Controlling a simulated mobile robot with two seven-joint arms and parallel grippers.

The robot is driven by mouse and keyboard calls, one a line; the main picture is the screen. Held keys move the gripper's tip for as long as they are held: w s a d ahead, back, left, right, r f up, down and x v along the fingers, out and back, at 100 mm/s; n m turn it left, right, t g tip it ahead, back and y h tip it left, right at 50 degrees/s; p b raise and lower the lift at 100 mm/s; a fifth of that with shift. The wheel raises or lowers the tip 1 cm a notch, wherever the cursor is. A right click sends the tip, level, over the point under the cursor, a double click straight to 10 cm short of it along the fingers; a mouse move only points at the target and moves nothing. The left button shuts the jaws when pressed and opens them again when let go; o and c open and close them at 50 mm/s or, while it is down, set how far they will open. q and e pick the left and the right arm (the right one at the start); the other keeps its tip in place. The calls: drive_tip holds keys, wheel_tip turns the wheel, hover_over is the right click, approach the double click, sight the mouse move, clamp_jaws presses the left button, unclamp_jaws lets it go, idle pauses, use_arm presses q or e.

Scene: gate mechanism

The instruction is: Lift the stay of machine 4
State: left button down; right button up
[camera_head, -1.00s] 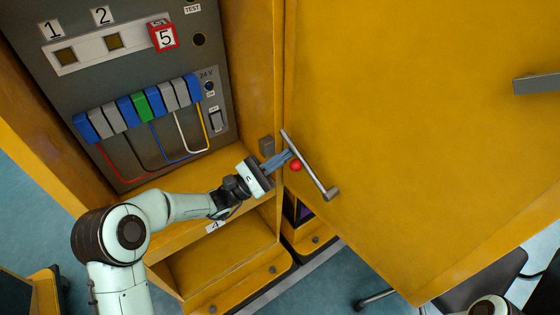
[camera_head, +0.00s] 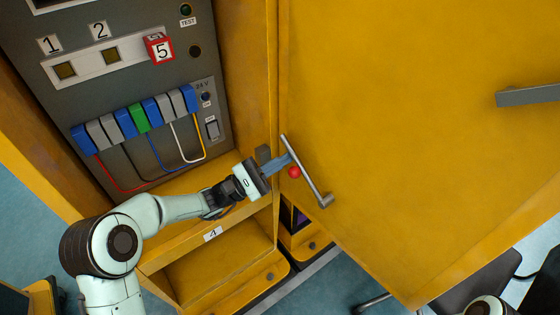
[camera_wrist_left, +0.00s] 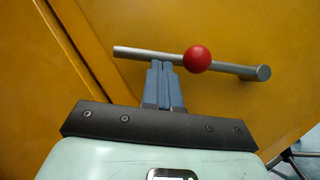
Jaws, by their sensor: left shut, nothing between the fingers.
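The stay of machine 4 is a grey metal rod (camera_head: 305,170) with a red ball (camera_head: 294,172) on it, lying along the yellow door. In the left wrist view the rod (camera_wrist_left: 227,66) runs across the picture, with the red ball (camera_wrist_left: 197,59) right of the fingertips. My left gripper (camera_head: 287,159) is shut and empty, its fingertips at the rod beside the ball. In the left wrist view the left gripper (camera_wrist_left: 161,66) reaches the rod's underside; whether it touches cannot be told. A label 4 (camera_head: 213,234) marks the cabinet. My right gripper is not in view.
The open yellow door (camera_head: 420,120) fills the right, with a grey handle (camera_head: 540,94). The cabinet holds a grey panel with coloured modules (camera_head: 137,117), wires and a red 5 block (camera_head: 159,48).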

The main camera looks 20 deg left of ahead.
use_arm(q)
drive_tip(key=w+f+v, duration=0.2)
drive_tip(key=v, duration=1.1)
drive_tip(key=shift+b, duration=0.45)
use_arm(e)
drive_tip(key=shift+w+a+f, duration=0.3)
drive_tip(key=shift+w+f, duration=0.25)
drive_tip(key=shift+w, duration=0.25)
use_arm(q)
drive_tip(key=shift+f, duration=0.1)
